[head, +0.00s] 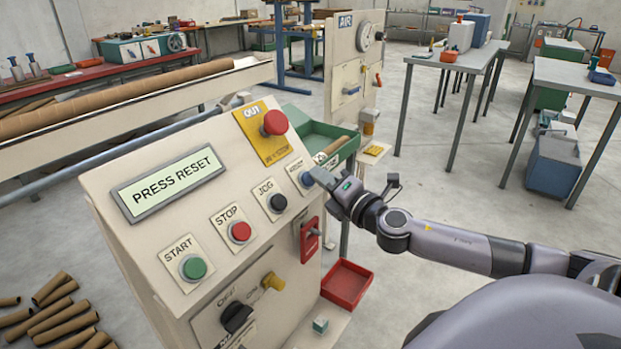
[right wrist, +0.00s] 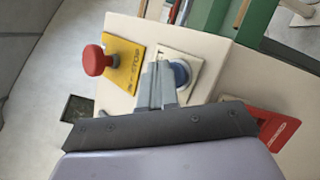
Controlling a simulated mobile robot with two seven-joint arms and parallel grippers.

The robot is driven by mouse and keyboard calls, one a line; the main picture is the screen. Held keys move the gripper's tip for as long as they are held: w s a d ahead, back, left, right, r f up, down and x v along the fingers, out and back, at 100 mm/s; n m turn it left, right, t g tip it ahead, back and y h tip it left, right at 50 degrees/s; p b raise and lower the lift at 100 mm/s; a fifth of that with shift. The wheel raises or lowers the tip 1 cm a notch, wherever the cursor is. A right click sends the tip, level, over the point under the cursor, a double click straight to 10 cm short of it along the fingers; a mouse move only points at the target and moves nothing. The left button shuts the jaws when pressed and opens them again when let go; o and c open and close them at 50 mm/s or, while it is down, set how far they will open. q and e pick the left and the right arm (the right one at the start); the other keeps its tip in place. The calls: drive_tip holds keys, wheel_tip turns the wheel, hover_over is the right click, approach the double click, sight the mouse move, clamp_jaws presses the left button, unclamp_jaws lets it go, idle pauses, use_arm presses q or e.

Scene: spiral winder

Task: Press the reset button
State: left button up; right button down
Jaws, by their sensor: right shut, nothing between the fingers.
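The control panel (head: 150,240) has a display (head: 167,183) reading "PRESS RESET". The blue reset button (head: 307,179) is at the right end of the button row; its label is partly hidden. It also shows in the right wrist view (right wrist: 181,73). My right gripper (head: 318,174) is shut and empty, its fingertips at or just beside the blue button. In the right wrist view the fingers (right wrist: 155,80) overlap the button's left edge; I cannot tell whether they touch it. My left gripper is not in view.
A red emergency stop (head: 275,122) on a yellow plate stands out above the row. Start (head: 193,268), stop (head: 240,231) and jog (head: 278,202) buttons sit to the left. A red lockout piece (head: 309,238) and yellow knob (head: 273,281) are below. A red bin (head: 347,284) is beneath.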

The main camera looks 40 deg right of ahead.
drive_tip(key=shift+w+f, duration=0.2)
drive_tip(key=shift+s+r, duration=0.1)
drive_tip(key=shift+s, duration=0.05)
idle(0.5)
drive_tip(key=shift+s+d+r+p, duration=0.15)
drive_tip(key=shift+s+r+p, duration=0.15)
drive_tip(key=shift+s+r, duration=0.15)
drive_tip(key=s+r+p, duration=0.1)
drive_tip(key=s, duration=0.1)
drive_tip(key=s+d+r+p, duration=0.1)
drive_tip(key=r, duration=0.1)
drive_tip(key=shift+s+r+p, duration=0.1)
drive_tip(key=shift+s+p, duration=0.2)
drive_tip(key=shift+s, duration=0.1)
idle(0.8)
